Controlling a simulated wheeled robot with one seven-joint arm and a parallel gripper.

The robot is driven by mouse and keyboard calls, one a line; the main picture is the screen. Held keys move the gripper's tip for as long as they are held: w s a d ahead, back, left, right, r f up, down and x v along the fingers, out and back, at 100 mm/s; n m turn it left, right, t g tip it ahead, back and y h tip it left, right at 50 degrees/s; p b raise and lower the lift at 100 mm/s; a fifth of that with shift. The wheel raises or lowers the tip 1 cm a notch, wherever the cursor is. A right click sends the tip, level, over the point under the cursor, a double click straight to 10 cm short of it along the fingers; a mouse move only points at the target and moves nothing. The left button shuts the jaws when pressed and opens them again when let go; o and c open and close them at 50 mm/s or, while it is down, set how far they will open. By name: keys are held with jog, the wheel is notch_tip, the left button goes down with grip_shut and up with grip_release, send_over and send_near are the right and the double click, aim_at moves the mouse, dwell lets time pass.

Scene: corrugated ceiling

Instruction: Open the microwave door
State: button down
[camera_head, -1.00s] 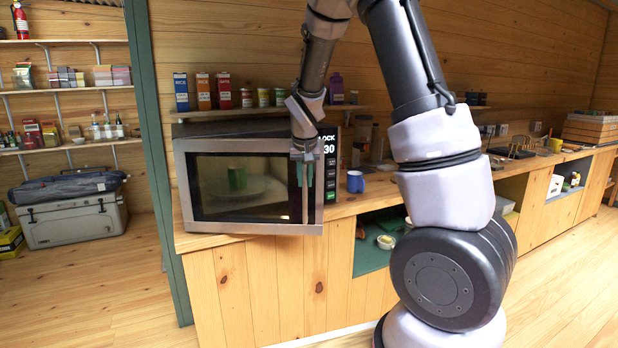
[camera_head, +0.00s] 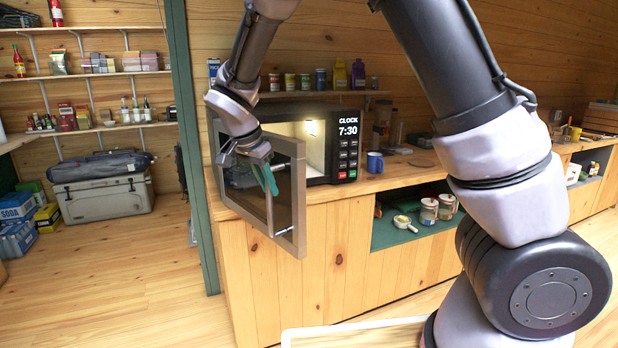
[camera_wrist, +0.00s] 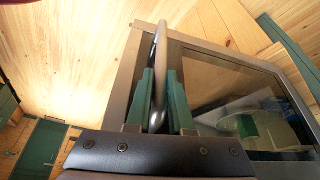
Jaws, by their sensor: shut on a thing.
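The microwave (camera_head: 322,146) stands on the wooden counter, its control panel showing a clock at 7:30. Its door (camera_head: 293,243) stands well open, swung out toward the front, and the lit inside shows behind it. My gripper (camera_head: 267,178) is at the front of the door, shut on the bar handle (camera_head: 272,205). In the wrist view the handle (camera_wrist: 160,75) runs between the two green fingers of my gripper (camera_wrist: 163,98). The door's dark window (camera_wrist: 225,75) lies to the right there. My arm hides part of the microwave's left side.
The counter front (camera_head: 345,250) runs below the door. A blue mug (camera_head: 375,162) stands on the counter to the right of the microwave. A shelf with cans and boxes is above it. A green post (camera_head: 190,130) stands at left, with a grey cooler (camera_head: 104,197) beyond it.

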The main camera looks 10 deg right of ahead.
jog(key=s+a, duration=0.3)
jog(key=a, duration=0.5)
jog(key=shift+m, duration=0.4)
jog(key=c, duration=0.8)
grip_release()
jog(key=v, duration=1)
jog(key=shift+a+r, duration=0.2)
jog(key=shift+r, duration=0.2)
